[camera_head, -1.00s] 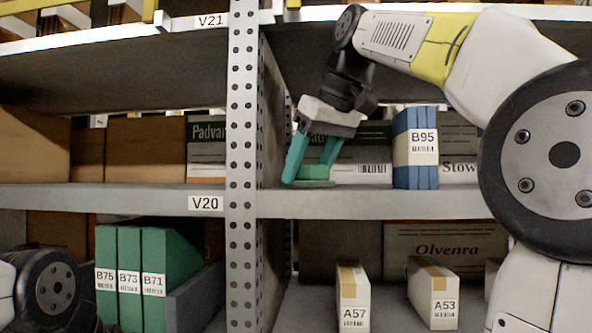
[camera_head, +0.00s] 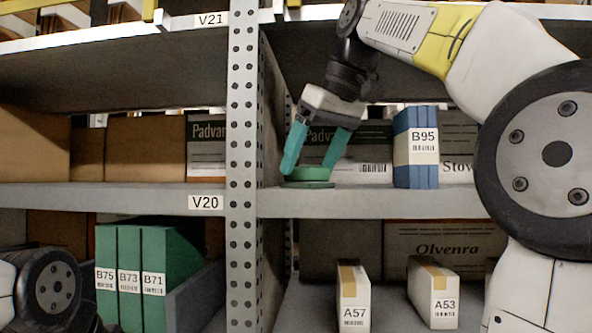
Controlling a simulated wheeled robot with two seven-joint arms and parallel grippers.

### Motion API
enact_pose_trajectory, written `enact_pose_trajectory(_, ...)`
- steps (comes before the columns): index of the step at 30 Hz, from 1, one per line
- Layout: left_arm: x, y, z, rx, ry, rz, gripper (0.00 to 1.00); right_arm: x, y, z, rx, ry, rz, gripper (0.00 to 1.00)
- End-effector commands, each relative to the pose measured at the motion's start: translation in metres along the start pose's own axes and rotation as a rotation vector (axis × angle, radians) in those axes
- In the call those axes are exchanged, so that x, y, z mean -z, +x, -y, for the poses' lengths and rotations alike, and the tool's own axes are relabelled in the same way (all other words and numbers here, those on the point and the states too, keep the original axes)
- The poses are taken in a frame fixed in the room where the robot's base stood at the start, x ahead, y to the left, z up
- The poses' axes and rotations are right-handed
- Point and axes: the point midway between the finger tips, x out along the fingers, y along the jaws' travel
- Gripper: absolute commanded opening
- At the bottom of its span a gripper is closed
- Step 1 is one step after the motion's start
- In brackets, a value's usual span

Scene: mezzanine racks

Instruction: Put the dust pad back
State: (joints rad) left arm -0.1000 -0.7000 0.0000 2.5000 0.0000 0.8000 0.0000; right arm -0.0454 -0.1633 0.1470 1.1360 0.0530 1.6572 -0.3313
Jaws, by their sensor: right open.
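The dust pad, a round green pad with a raised top (camera_head: 308,175), rests on the middle shelf (camera_head: 400,203) just right of the perforated upright. My right gripper (camera_head: 311,168) reaches down from above with its green fingers spread, one to each side of the pad's raised top. The fingers look apart from it, and the pad sits flat on the shelf. My left gripper is out of view; only part of my left arm (camera_head: 50,292) shows at the lower left.
The perforated upright (camera_head: 243,160) stands close left of the right gripper. Blue boxes labelled B95 (camera_head: 415,148) stand to its right, with cartons (camera_head: 365,160) behind. Boxes A57 (camera_head: 353,295) and A53 (camera_head: 434,292) and green holders (camera_head: 150,275) are on the lower shelf.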

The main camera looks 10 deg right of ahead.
Motion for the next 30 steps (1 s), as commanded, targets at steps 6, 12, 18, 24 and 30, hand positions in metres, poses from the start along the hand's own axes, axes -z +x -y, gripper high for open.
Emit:
enact_pose_trajectory(6, 0.000, 0.000, 0.000, 0.000, 0.000, 0.000, 0.36, 0.001, -0.036, 0.000, -0.001, 0.000, -0.003, 0.79)
enact_pose_trajectory(12, 0.000, 0.000, 0.000, 0.000, 0.000, 0.000, 0.36, 0.000, -0.053, 0.000, -0.001, 0.000, -0.001, 0.79)
enact_pose_trajectory(18, 0.000, 0.000, 0.000, 0.000, 0.000, 0.000, 0.36, 0.000, -0.057, 0.000, 0.000, 0.000, 0.000, 0.79)
enact_pose_trajectory(24, 0.000, 0.000, 0.000, 0.000, 0.000, 0.000, 0.36, 0.000, -0.057, 0.000, 0.000, 0.000, 0.000, 0.79)
enact_pose_trajectory(30, 0.000, 0.000, 0.000, 0.000, 0.000, 0.000, 0.36, 0.000, -0.056, 0.000, -0.001, 0.001, -0.001, 0.79)
